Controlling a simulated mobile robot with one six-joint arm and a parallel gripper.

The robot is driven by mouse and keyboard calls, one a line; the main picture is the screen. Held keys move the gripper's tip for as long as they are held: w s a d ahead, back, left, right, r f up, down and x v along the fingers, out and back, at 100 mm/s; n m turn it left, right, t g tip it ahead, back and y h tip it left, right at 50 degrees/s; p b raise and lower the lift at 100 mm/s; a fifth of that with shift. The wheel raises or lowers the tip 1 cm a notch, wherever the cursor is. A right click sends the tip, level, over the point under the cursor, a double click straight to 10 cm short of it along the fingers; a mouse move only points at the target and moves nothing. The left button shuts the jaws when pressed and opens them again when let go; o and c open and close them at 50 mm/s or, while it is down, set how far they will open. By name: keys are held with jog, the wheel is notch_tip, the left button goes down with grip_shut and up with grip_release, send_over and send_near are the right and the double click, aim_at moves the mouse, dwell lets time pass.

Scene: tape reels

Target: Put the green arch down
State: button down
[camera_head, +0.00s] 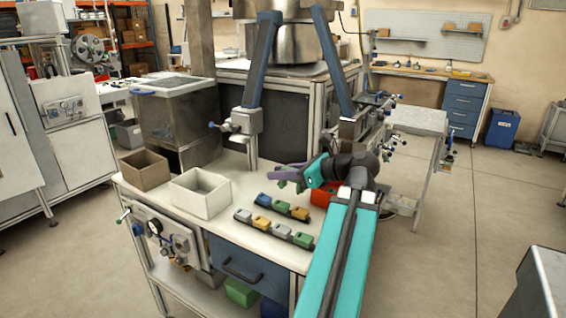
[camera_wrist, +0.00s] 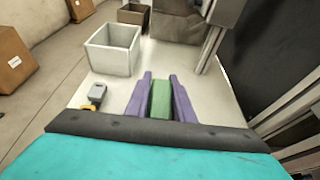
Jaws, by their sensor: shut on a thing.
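My gripper (camera_head: 286,174) has purple fingers and is over the far part of the white worktable (camera_head: 228,222), behind the block rows. In the wrist view the fingers (camera_wrist: 160,78) are shut on the green arch (camera_wrist: 161,100), one on each side. The arch shows as a green block between them; its opening is not visible from here. It appears to be held above the tabletop, but the exact gap cannot be told. In the head view the arch is mostly hidden by the fingers.
A white open box (camera_head: 201,196) and a brown box (camera_head: 144,170) stand on the table's left. Two rows of coloured blocks (camera_head: 273,228) lie near the front. A red bin (camera_head: 321,194) is partly behind my arm. Blue-grey machine legs (camera_head: 259,65) rise behind the table.

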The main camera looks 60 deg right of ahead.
jog(key=shift+w+d+r+p, duration=0.2)
jog(key=shift+d+p, duration=0.35)
jog(key=shift+p, duration=2.55)
jog(key=p, duration=0.5)
jog(key=shift+w+d+f+p, duration=0.2)
jog(key=shift+w+p, duration=0.05)
jog(key=shift+p, duration=0.1)
jog(key=shift+w+d+f+p, duration=0.25)
jog(key=shift+w+d, duration=0.55)
jog(key=shift+d, duration=0.8)
jog(key=shift+w+d+f+p, duration=0.25)
jog(key=shift+w+d, duration=0.55)
jog(key=shift+d, duration=0.8)
jog(key=shift+w+d+f+p, duration=0.2)
jog(key=shift+w+d, duration=0.6)
jog(key=shift+d, duration=0.8)
jog(key=shift+f+p, duration=0.5)
jog(key=shift+f, duration=1.2)
jog(key=shift+f, duration=0.25)
